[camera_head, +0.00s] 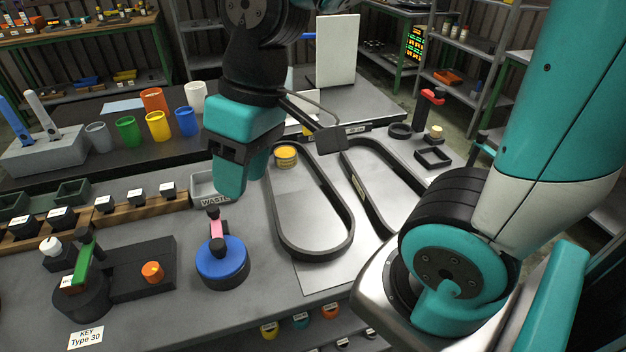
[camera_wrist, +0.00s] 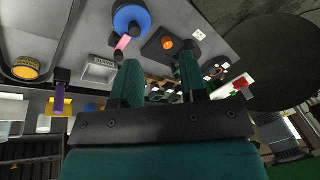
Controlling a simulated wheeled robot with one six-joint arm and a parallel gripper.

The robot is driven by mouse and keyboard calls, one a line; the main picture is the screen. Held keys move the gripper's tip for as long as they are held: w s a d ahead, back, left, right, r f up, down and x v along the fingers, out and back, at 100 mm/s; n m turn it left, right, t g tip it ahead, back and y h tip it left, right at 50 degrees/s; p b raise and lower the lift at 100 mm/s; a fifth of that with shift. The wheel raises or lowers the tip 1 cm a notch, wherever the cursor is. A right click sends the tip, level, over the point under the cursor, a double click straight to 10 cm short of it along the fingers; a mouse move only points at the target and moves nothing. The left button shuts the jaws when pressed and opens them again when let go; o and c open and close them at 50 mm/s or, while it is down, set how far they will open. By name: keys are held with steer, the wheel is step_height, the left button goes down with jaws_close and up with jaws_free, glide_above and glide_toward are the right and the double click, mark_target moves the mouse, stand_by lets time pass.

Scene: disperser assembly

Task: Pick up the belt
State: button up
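A black oval belt loop (camera_head: 318,254) lies on the grey table in the middle of the head view. Part of it shows at the left of the wrist view (camera_wrist: 63,42). A second black loop (camera_head: 372,200) lies to its right, partly hidden by my arm. My gripper (camera_head: 231,188) points down, to the left of the first loop's far end and apart from it. In the wrist view, its two teal fingers (camera_wrist: 160,75) are spread with nothing between them.
A yellow-topped can (camera_head: 286,154) stands at the first loop's far end. A grey WASTE bin (camera_head: 204,188) is behind my gripper. A blue round part with a pink handle (camera_head: 222,264) stands left of the loop. Bare table lies around the loop's near end.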

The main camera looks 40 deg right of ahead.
steer(key=w+d+f+m+h+b, duration=0.2)
steer(key=w+d+f+m, duration=0.25)
steer(key=w+d, duration=0.65)
steer(key=m+h, duration=0.1)
steer(key=m, duration=0.4)
glide_above(326, 177)
steer(key=shift+g, duration=0.3)
steer(key=f, duration=1.1)
steer(key=a+f, duration=0.1)
steer(key=f, duration=0.5)
steer(key=shift+s, duration=0.2)
steer(key=shift+w+d+f+p, duration=0.15)
steer(key=shift+f+p, duration=0.1)
steer(key=shift+f, duration=0.75)
steer(key=shift+s+d+f+p, duration=0.1)
steer(key=shift+d+f+p, duration=0.1)
steer(key=shift+f, duration=0.85)
steer(key=shift+w+d+f+p, duration=0.1)
steer(key=shift+f+p, duration=0.15)
steer(key=shift+f, duration=0.75)
steer(key=shift+c, duration=0.4)
jaws_close()
